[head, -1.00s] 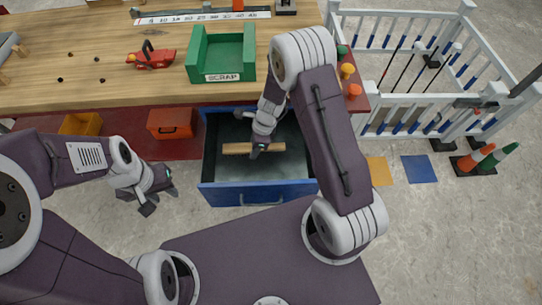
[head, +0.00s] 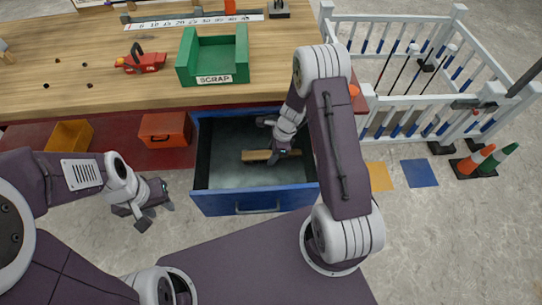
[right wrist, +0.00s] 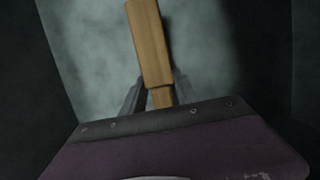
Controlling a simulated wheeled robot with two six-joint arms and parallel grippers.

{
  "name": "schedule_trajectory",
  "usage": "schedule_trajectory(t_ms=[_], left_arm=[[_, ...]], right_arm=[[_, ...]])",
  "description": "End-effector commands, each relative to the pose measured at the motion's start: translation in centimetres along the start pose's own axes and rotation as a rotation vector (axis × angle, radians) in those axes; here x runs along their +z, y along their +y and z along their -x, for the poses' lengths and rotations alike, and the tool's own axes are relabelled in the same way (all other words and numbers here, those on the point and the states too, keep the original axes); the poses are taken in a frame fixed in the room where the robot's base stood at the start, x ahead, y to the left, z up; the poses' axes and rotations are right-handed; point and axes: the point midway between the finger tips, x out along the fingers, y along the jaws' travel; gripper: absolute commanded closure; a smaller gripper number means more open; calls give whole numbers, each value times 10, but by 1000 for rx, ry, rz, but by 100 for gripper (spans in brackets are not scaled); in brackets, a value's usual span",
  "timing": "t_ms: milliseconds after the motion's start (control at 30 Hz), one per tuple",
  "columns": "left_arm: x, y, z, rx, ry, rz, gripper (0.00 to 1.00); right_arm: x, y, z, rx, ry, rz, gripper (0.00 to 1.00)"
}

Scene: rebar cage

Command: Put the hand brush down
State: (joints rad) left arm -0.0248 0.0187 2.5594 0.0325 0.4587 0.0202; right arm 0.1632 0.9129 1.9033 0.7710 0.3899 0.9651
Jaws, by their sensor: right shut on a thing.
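The hand brush, of which a light wooden bar (head: 256,156) shows, is inside the open blue drawer (head: 257,200). My right gripper (head: 277,157) reaches down into the drawer and is shut on the brush. In the right wrist view the wooden brush (right wrist: 150,45) runs up from between the fingers, above the grey drawer floor (right wrist: 95,45). I cannot tell whether the brush touches the floor. Its bristles are not visible. My left gripper (head: 155,216) hangs empty and open left of the drawer.
The wooden bench (head: 90,85) above the drawer carries a green SCRAP bin (head: 212,80) and a red tool (head: 142,62). Orange bins (head: 165,130) sit left of the drawer. A white railing (head: 420,102) stands at right. The drawer floor around the brush looks clear.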

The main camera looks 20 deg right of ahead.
Motion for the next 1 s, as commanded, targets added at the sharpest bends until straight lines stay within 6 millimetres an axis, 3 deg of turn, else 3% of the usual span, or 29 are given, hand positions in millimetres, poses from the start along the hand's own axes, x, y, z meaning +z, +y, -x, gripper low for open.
schedule_trajectory(t_ms=[33, 367, 400, 433, 467, 767, 1000], left_arm=[[1, 0, -9, 0, -1, 0, 64], [1, 0, -9, 0, -1, 0, 64], [1, 0, -7, 0, -1, 0, 64], [1, 0, -7, 0, -1, 0, 64], [1, 0, -7, 0, -1, 0, 64], [1, 0, -5, 0, -1, 0, 64], [-2, 0, 20, 0, -1, 0, 64]], right_arm=[[-1, 2, -11, 6, -1, 3, 100], [-1, 2, -12, 5, 0, 3, 100], [-1, 2, -11, 5, 0, 3, 53], [0, 2, -11, 5, 0, 3, 44], [0, 2, -11, 5, 0, 3, 42], [0, 2, -8, 5, 0, 3, 42], [2, 1, 40, 2, -1, 3, 42]])
